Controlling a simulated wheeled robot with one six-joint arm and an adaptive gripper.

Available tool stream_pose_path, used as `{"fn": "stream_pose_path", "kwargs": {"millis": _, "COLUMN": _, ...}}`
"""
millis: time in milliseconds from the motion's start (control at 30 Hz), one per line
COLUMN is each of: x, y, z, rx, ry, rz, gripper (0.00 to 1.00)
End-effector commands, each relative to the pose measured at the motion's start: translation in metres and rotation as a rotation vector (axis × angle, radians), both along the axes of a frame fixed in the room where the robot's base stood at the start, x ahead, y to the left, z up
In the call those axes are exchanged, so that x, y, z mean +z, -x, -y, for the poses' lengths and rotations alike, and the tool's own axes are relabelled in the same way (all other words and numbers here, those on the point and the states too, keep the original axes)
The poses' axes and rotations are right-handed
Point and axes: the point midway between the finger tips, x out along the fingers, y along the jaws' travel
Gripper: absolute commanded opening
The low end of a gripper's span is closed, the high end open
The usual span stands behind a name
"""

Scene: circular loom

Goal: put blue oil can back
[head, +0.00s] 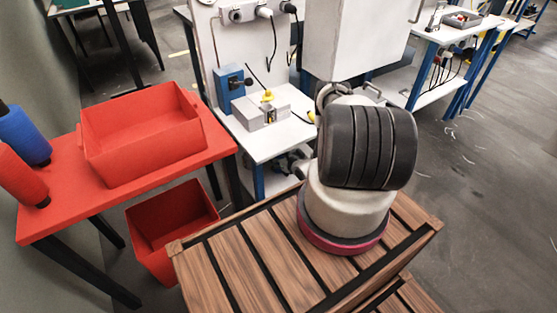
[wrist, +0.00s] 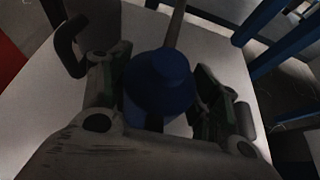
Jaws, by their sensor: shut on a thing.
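The blue oil can (wrist: 160,82) is between the fingers of my gripper (wrist: 163,95) in the wrist view, with its thin spout pointing away toward the top edge. The gripper is shut on the can's body. A white surface (wrist: 225,70) lies beyond and below the can; I cannot tell whether the can touches it. In the head view my arm hides the gripper and the can.
A white bench (head: 262,146) carries a grey box (head: 262,115) with a yellow part and a blue device (head: 230,84). A red table (head: 62,205) with a red bin (head: 145,150) stands left. A wooden slatted platform (head: 225,265) is nearest.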

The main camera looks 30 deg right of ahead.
Motion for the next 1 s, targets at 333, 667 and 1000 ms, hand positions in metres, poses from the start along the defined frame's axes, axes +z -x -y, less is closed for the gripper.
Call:
{"fn": "stream_pose_path", "kwargs": {"millis": 333, "x": -0.004, "y": 0.000, "z": 0.000, "rx": 0.000, "ry": 0.001, "rz": 0.001, "gripper": 0.00}}
{"fn": "stream_pose_path", "kwargs": {"millis": 667, "x": -0.005, "y": 0.000, "z": 0.000, "rx": 0.000, "ry": 0.001, "rz": 0.001, "gripper": 0.83}}
{"fn": "stream_pose_path", "kwargs": {"millis": 1000, "x": 0.002, "y": 0.012, "z": 0.002, "rx": -0.001, "ry": 0.000, "rz": -0.002, "gripper": 0.83}}
